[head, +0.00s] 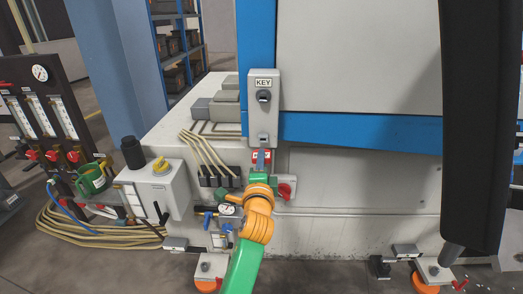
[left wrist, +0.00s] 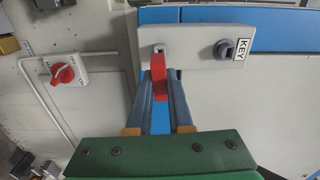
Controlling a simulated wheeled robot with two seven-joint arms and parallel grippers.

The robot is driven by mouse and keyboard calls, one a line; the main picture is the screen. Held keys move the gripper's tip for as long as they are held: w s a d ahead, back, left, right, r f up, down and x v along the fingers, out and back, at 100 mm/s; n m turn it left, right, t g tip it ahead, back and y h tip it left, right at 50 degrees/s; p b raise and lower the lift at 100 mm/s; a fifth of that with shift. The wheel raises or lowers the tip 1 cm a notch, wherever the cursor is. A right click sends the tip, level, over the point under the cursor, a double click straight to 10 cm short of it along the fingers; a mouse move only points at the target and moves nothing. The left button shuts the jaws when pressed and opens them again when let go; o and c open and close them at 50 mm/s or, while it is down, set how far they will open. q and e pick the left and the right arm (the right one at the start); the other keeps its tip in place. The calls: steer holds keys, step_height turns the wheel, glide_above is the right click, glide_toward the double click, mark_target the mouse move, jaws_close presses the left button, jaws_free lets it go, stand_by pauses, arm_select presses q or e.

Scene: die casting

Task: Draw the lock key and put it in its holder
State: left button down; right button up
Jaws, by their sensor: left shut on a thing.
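A grey key box (head: 264,112) marked KEY is fixed to the front of the machine. It has a round dark lock (head: 264,96) above and a small fitting (head: 263,137) below; the left wrist view shows the lock (left wrist: 224,49) and the fitting (left wrist: 159,48) too. My left gripper (head: 261,161) is just under the box, its fingers pointing at the lower fitting. In the left wrist view my left gripper (left wrist: 160,88) is shut on the red key (left wrist: 159,70). The key's far end is at the lower fitting; I cannot tell how deep it sits. My right gripper is not in view.
A red rotary switch (head: 284,191) is right of my wrist, with a gauge (head: 228,209) and valves to its left. Cables, a grey box (head: 160,187) and a panel of flow meters (head: 45,115) stand further left.

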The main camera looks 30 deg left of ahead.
arm_select(q)
steer(key=shift+w+a+m, duration=0.2)
steer(key=shift+w+a, duration=0.2)
steer(key=shift+w, duration=0.25)
steer(key=shift+w+a+m, duration=0.2)
steer(key=shift+w+a, duration=0.2)
steer(key=shift+w, duration=0.2)
steer(key=shift+p, duration=0.3)
stand_by(0.5)
